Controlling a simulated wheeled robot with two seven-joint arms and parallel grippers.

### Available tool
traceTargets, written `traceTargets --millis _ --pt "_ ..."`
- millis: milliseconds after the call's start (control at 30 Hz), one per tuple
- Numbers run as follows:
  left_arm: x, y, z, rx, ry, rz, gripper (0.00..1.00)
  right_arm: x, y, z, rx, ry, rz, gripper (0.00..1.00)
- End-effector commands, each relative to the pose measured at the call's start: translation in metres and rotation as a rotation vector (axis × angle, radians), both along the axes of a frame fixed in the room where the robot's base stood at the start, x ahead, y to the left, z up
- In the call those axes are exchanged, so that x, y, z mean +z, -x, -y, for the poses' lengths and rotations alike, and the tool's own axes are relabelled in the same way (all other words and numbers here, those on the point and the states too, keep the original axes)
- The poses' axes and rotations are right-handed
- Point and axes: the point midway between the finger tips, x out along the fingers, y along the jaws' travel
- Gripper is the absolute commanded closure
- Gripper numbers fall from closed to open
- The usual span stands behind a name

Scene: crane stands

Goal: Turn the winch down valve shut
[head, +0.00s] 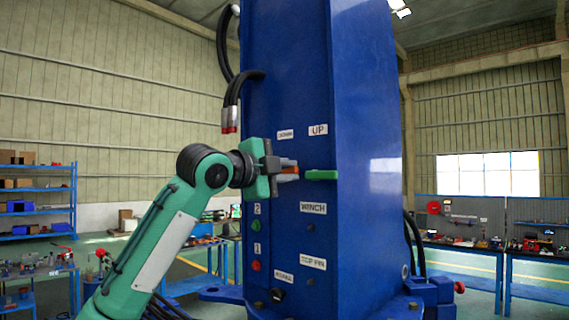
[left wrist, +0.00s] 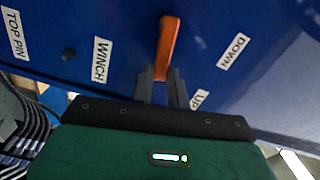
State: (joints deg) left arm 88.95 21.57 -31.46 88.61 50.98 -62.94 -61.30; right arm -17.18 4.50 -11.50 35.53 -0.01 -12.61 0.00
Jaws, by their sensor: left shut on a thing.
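The winch down valve has an orange lever (head: 289,169), below the DOWN label (head: 285,134) on the blue crane column. The lever lies roughly level across the panel. In the left wrist view the orange lever (left wrist: 169,42) runs up from between my fingers. My left gripper (head: 284,177) is shut on this lever, and its dark fingers (left wrist: 161,80) hide part of it. A green lever (head: 321,174) lies level below the UP label (head: 318,129), just right of my gripper. My right gripper is in no view.
The blue column (head: 364,130) fills the middle. Black hoses with red ends (head: 229,127) hang above my left wrist. A green button (head: 256,225), a red button (head: 256,266) and a black knob (head: 277,295) sit below. A blue shelf (head: 38,190) stands far left.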

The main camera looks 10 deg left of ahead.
Motion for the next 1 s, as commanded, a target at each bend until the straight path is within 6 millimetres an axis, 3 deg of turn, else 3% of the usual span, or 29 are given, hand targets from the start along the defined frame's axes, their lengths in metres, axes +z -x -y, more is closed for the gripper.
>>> traceTargets --millis 400,967,1000 --pt "-0.010 0.000 0.001 0.000 -0.155 0.101 1.00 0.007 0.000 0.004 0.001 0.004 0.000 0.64" --pt "-0.012 0.000 0.001 0.000 -0.176 0.114 1.00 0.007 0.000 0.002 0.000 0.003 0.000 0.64" --pt "-0.012 0.000 0.001 0.000 -0.176 0.114 0.76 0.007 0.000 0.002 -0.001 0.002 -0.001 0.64"
